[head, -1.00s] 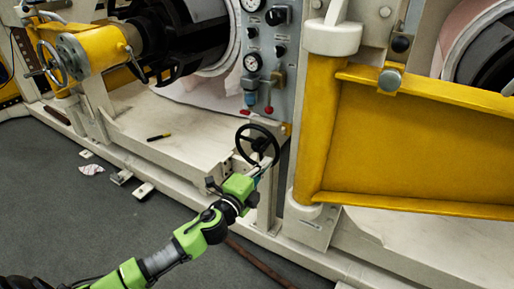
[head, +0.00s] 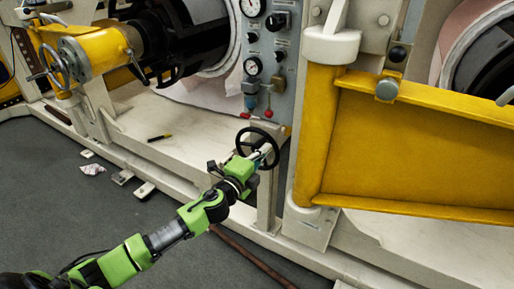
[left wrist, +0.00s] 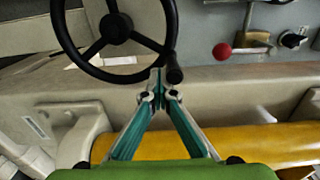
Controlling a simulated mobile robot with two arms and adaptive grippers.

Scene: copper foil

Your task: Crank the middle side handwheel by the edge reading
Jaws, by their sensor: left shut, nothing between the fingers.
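The black handwheel (head: 258,146) stands on a beige post in the middle of the head view, below the grey control panel (head: 265,60). In the left wrist view the handwheel (left wrist: 66,40) fills the upper left, with its spokes, hub and a dark crank knob (left wrist: 174,75) at its lower right. My left gripper (head: 256,157) is at the wheel's lower part in the head view. In the left wrist view its fingertips (left wrist: 158,82) are together, just left of the knob and by the rim, with nothing between them. Whether they touch the wheel I cannot tell. My right gripper is not in view.
A yellow swing arm (head: 420,150) on a beige post stands right of the wheel. Another handwheel (head: 55,65) is at the far left on a yellow housing. A red knob (left wrist: 222,51) is on the panel. The grey floor (head: 60,190) at left is mostly clear.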

